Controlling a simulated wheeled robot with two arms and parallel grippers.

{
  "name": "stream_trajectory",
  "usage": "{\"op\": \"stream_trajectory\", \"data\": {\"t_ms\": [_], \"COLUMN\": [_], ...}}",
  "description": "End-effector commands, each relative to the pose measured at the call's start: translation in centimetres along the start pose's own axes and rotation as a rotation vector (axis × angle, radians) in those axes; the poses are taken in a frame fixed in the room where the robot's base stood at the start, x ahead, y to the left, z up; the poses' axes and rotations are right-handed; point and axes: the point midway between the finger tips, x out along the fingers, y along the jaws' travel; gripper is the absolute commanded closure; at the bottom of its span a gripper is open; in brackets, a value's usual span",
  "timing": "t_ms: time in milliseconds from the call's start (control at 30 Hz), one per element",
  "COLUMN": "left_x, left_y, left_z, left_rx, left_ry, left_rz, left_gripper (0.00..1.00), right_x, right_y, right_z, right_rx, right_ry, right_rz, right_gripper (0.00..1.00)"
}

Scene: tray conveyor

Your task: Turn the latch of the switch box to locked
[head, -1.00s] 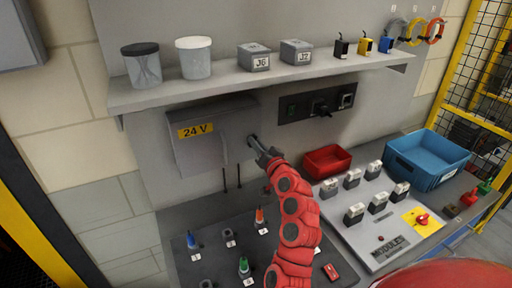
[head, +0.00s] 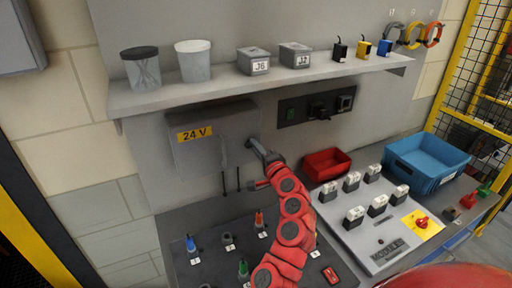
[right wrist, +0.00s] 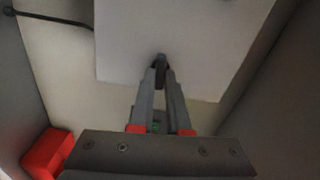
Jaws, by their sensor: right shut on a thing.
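The grey switch box (head: 230,128) with a yellow "24 V" label (head: 194,133) hangs on the wall panel below the shelf. In the right wrist view, its pale face (right wrist: 190,35) fills the top. My right gripper (head: 253,143) is at the box's right side, at the latch. In the right wrist view, the fingers of my right gripper (right wrist: 160,72) come together on the small dark latch (right wrist: 160,59). The fingers hide most of the latch, so I cannot tell its setting. My left gripper is not in view.
A shelf (head: 225,92) with jars and small boxes runs above the switch box. A dark switch panel (head: 315,106) is to its right. Below are a red bin (head: 326,163), a blue bin (head: 447,180) and a bench (head: 180,220) with several small parts.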

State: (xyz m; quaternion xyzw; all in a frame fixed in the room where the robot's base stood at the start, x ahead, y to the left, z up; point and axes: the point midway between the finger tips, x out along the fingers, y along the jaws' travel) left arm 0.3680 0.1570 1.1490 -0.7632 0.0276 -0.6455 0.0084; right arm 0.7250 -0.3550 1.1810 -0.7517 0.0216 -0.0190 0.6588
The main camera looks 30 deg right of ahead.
Motion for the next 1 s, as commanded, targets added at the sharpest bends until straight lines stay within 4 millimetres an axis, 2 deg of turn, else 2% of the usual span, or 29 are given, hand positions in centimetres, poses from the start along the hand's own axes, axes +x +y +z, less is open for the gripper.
{"op": "stream_trajectory", "data": {"t_ms": [333, 867, 900, 1000], "left_x": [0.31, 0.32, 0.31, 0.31], "left_y": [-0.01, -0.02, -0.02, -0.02], "left_z": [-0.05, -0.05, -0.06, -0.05], "left_rx": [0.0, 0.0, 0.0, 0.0], "left_ry": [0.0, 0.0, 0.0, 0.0], "left_rz": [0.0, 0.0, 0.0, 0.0], "left_gripper": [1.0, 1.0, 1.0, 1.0], "right_x": [-0.02, 0.0, 0.0, 0.0], "right_y": [0.1, 0.14, 0.14, 0.13], "right_z": [-0.05, -0.02, -0.01, -0.01], "right_rx": [0.129, 0.147, 0.147, 0.147], "right_ry": [0.001, 0.001, 0.0, 0.0], "right_rz": [0.001, 0.001, 0.001, 0.001], "right_gripper": [1.0, 1.0, 0.78, 0.6]}}
